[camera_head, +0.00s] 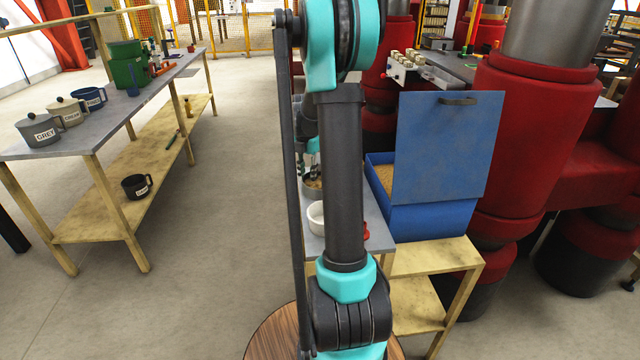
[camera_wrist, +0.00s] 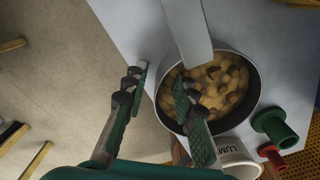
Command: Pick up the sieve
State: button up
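A round, dark-rimmed pan (camera_wrist: 245,101) holding tan and brown lumps sits on the grey bench in the wrist view; it looks like the sieve, but no mesh shows. A pale flat bar (camera_wrist: 188,30) reaches over its far rim; I cannot tell whether it is attached. My gripper (camera_wrist: 158,84) is open and empty. Its right finger overlaps the pan's left side and its left finger is outside the pan, near the bench edge. I cannot tell whether either touches. In the head view, my arm mostly hides this spot, with part of a round container (camera_head: 313,184) showing.
A white tub (camera_wrist: 236,158) with partly visible lettering, a green flanged piece (camera_wrist: 275,128) and a smaller red one (camera_wrist: 270,153) stand close to the pan. A blue box (camera_head: 430,218) with its lid raised stands right of my arm. Open floor lies left, before another bench (camera_head: 75,140).

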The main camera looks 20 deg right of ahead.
grip_shut()
jog(key=shift+r, duration=0.2)
dwell(0.5)
